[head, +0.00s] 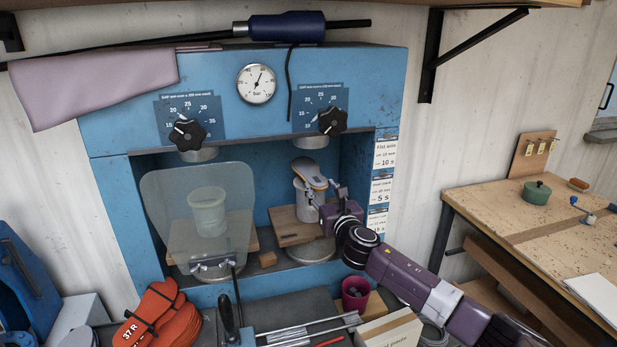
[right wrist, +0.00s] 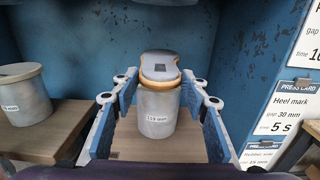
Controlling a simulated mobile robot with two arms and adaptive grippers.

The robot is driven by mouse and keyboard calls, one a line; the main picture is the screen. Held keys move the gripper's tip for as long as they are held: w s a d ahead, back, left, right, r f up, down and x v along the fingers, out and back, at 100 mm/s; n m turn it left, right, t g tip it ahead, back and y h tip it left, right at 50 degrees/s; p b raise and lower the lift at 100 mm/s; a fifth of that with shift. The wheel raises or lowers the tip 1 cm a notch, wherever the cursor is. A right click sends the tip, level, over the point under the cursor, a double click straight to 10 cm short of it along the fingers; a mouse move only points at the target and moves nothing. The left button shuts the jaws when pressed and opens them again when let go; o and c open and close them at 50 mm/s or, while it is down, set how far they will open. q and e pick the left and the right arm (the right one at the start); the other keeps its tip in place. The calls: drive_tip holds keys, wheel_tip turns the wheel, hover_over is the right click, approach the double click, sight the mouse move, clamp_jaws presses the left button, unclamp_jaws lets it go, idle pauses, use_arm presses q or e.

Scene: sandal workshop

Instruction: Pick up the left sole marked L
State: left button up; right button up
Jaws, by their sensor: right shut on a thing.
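A sole (head: 310,173) with a grey top and tan edge lies on top of a grey metal cylinder (head: 306,207) in the right bay of the blue press. In the right wrist view the sole (right wrist: 160,67) shows a dark square patch; I cannot read an L on it. The cylinder (right wrist: 157,112) stands upright on a wooden board and bears a small label. My left gripper is not in view.
The blue press (head: 240,60) surrounds the bay. A clear shield (head: 165,215) covers the left bay, with another cylinder (head: 208,211) behind it. A workbench (head: 490,200) is at right.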

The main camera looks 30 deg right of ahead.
drive_tip(key=shift+p+v, duration=0.5)
drive_tip(key=shift+v, duration=1.05)
drive_tip(key=p+v, duration=0.3)
drive_tip(key=v, duration=1.4)
drive_tip(key=shift+w+a, duration=0.1)
